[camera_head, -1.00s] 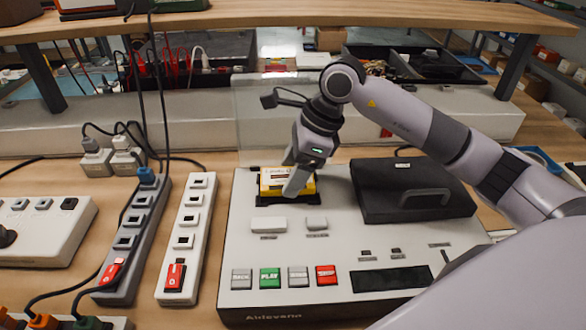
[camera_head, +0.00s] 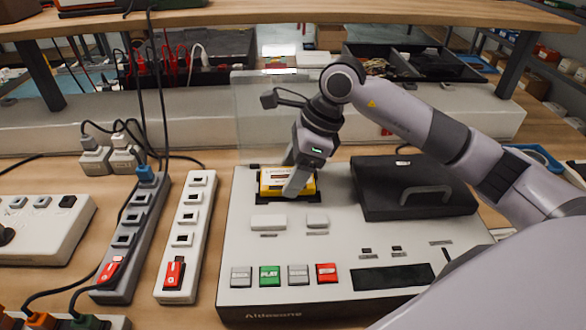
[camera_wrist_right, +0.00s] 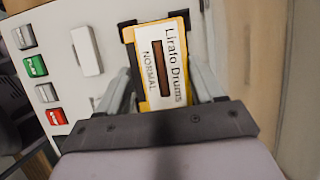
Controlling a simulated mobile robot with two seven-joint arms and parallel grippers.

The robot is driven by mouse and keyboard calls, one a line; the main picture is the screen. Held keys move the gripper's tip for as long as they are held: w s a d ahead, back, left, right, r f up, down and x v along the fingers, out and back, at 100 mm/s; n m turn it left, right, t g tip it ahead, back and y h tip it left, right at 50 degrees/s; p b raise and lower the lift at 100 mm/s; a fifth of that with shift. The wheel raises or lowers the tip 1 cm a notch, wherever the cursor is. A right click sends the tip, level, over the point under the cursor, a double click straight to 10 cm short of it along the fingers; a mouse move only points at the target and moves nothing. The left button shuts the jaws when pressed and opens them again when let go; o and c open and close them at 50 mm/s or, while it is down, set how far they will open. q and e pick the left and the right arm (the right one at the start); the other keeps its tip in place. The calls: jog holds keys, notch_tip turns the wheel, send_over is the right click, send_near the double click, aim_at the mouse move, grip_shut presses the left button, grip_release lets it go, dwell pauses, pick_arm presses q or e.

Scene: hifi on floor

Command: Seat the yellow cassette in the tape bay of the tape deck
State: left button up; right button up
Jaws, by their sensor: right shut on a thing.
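The yellow cassette (camera_head: 275,181), with a white label, is at the tape bay (camera_head: 262,199) at the back left of the tape deck (camera_head: 335,236). My right gripper (camera_head: 299,182) is shut on the cassette. In the right wrist view the cassette (camera_wrist_right: 162,62) stands between the two fingers of my right gripper (camera_wrist_right: 165,92), and the bay's dark edges (camera_wrist_right: 128,32) show around its far end. Whether it lies fully down in the bay I cannot tell. A clear lid (camera_head: 262,115) stands raised behind the bay. My left gripper is not in view.
A black lidded section with a handle (camera_head: 412,188) takes up the deck's back right. Buttons, including a green one (camera_head: 269,276) and a red one (camera_head: 326,273), line its front. Power strips (camera_head: 187,235) stand to the left. A shelf (camera_head: 290,18) crosses above.

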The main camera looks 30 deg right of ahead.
jog(key=shift+f+b, duration=0.3)
jog(key=shift+f, duration=0.05)
dwell(0.5)
jog(key=o, duration=1.2)
jog(key=v, duration=0.6)
jog(key=shift+d+r, duration=0.2)
jog(key=shift+r, duration=0.2)
jog(key=shift+s+r, duration=0.1)
jog(key=shift+r, duration=0.35)
jog(key=shift+r+p, duration=2.05)
jog(key=shift+r, duration=0.7)
